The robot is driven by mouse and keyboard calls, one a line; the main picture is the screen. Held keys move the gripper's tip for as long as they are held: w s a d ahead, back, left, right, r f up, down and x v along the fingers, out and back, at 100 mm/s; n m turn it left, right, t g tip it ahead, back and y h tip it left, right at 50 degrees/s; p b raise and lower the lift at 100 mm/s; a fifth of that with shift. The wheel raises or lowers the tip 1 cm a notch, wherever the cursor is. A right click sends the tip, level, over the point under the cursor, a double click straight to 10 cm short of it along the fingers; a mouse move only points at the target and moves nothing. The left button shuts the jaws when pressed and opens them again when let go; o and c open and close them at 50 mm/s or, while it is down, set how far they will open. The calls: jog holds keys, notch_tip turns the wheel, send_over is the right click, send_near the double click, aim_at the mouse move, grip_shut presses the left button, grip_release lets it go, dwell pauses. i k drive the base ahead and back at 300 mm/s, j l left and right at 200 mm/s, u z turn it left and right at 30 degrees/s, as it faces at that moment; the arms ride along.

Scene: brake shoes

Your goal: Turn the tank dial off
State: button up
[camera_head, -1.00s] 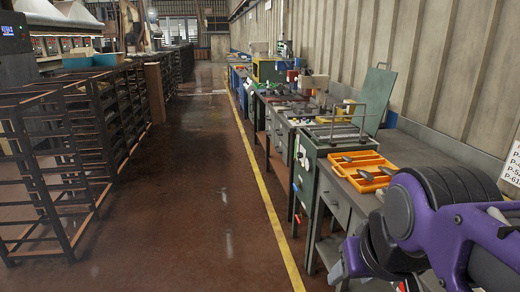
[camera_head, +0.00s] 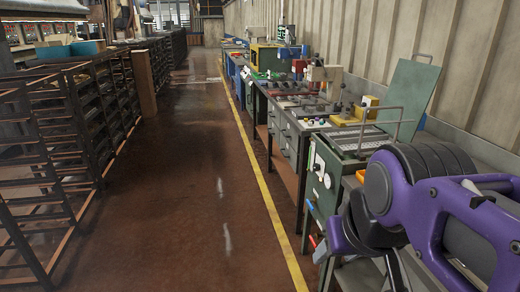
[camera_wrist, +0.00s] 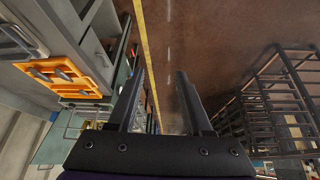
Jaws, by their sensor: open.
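A green tank (camera_head: 327,170) with a raised lid (camera_head: 413,85) stands at the right, in the row of benches. Small white round dials (camera_head: 318,160) show on its front panel; their setting is too small to tell. My gripper (camera_wrist: 160,75) is open and empty in the wrist view, its two dark fingers apart above the floor. In the head view my purple arm covers the lower right and part of the bench beside the tank. An orange tray (camera_wrist: 66,72) shows at the left of the wrist view, away from the fingers.
A long row of workbenches with machines (camera_head: 310,85) runs along the right wall. Black metal racks (camera_head: 60,150) line the left. The brown floor aisle (camera_head: 190,180) between them is clear, with a yellow line (camera_head: 265,180) near the benches.

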aim_at(316, 167)
jog(key=i+j, duration=0.15)
jog(key=i, duration=0.4)
jog(key=i+j, duration=0.1)
jog(key=i, duration=0.5)
jog(key=j+u, duration=0.05)
